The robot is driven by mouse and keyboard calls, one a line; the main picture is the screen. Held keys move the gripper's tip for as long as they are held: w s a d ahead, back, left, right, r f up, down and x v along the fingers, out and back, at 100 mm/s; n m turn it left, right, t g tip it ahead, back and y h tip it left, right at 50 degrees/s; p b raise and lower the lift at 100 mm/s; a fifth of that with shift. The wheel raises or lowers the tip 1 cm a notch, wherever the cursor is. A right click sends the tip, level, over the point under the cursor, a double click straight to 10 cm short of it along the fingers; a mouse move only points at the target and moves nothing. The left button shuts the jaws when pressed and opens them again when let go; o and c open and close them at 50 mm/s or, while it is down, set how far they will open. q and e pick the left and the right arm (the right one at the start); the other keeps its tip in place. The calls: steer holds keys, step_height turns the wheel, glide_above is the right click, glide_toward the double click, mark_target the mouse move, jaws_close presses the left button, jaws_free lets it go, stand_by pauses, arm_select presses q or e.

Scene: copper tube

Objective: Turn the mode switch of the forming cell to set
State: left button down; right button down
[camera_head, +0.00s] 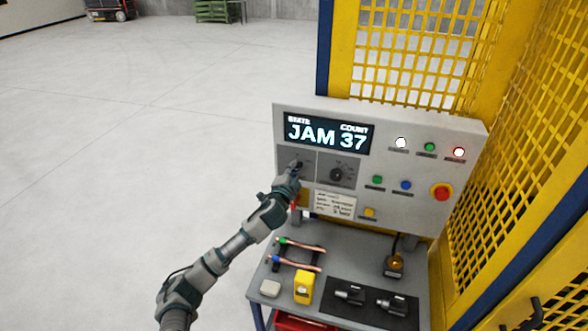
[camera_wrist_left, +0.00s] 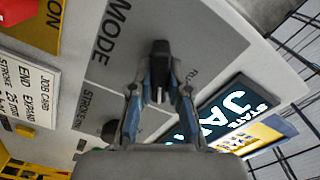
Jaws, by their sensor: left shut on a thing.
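The forming cell's grey control panel (camera_head: 400,190) stands upright at the centre right. Its black mode switch knob (camera_wrist_left: 160,68) sits on a dark plate (camera_wrist_left: 105,50) lettered MODE in the left wrist view. My left gripper (camera_head: 298,167) reaches the panel below the display; in the left wrist view its two fingers (camera_wrist_left: 160,84) are shut on the knob from both sides. A partly hidden label beginning RU is beside the knob. The set marking is not visible, and I cannot tell the knob's setting. My right gripper is not in view.
The display (camera_head: 326,134) reads JAM and 37. A second dial (camera_head: 338,174) is close right of my gripper. Buttons and a red emergency stop (camera_head: 441,192) are further right. Copper tubes (camera_head: 300,264) and tools lie on the bench below. Yellow mesh guarding (camera_head: 415,55) stands behind.

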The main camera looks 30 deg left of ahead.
arm_select(q)
steer(key=shift+f, duration=0.15)
steer(key=c, duration=1.1)
jaws_free()
steer(key=v, duration=1.1)
steer(key=shift+s+f, duration=0.15)
steer(key=shift+s, duration=0.2)
